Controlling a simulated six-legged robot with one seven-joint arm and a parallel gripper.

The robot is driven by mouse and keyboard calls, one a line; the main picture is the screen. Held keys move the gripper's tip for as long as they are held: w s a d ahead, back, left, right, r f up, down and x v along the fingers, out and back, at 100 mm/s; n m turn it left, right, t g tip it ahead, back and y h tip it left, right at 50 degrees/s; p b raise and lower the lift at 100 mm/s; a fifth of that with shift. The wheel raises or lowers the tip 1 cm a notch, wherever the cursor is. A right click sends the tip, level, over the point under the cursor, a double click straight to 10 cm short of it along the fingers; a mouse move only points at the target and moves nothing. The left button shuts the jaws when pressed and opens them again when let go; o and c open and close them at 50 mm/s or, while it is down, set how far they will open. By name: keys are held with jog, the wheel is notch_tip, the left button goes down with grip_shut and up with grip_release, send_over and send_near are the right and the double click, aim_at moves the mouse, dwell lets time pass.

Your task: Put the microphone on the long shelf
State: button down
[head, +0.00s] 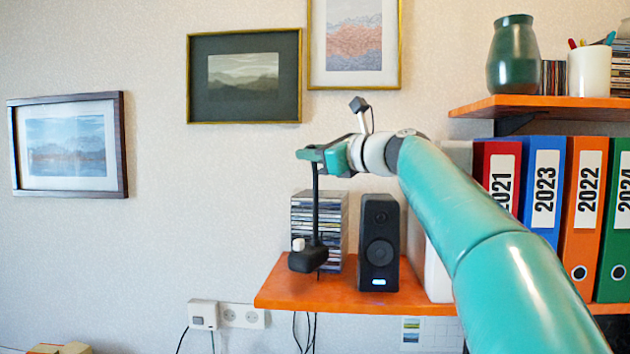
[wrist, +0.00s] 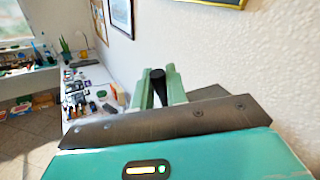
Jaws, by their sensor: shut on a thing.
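The microphone (head: 316,213) is a thin black upright stem with a dark block-like base (head: 308,260) and a small white part at its side. My gripper (head: 312,156) is shut on the top of the stem, and the microphone hangs roughly upright below it. In the wrist view its black end (wrist: 158,76) shows between my two green fingers (wrist: 160,84). The base appears in front of the left end of the lower orange shelf (head: 340,295); I cannot tell whether it touches the shelf. A shorter stretch of the upper orange shelf (head: 560,103) shows at right.
A disc stack (head: 332,215) and a black speaker (head: 379,245) stand on the lower shelf near the microphone. Colored binders (head: 545,185) fill its right side. The upper shelf bears a green vase (head: 512,58) and a white cup (head: 589,72). Framed pictures (head: 245,77) hang behind.

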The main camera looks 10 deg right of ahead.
aim_at(315, 180)
jog(key=f, duration=0.1)
jog(key=w+f, duration=0.1)
jog(key=f, duration=0.1)
jog(key=w+d+f, duration=0.1)
jog(key=f, duration=0.1)
jog(key=shift+w+d, duration=0.1)
jog(key=shift+f, duration=0.3)
jog(key=c, duration=1.4)
grip_release()
jog(key=shift+f, duration=0.2)
jog(key=shift+r, duration=0.15)
jog(key=shift+s+d, duration=0.15)
jog(key=shift+s, duration=0.05)
jog(key=v, duration=1.1)
jog(key=shift+s, duration=0.3)
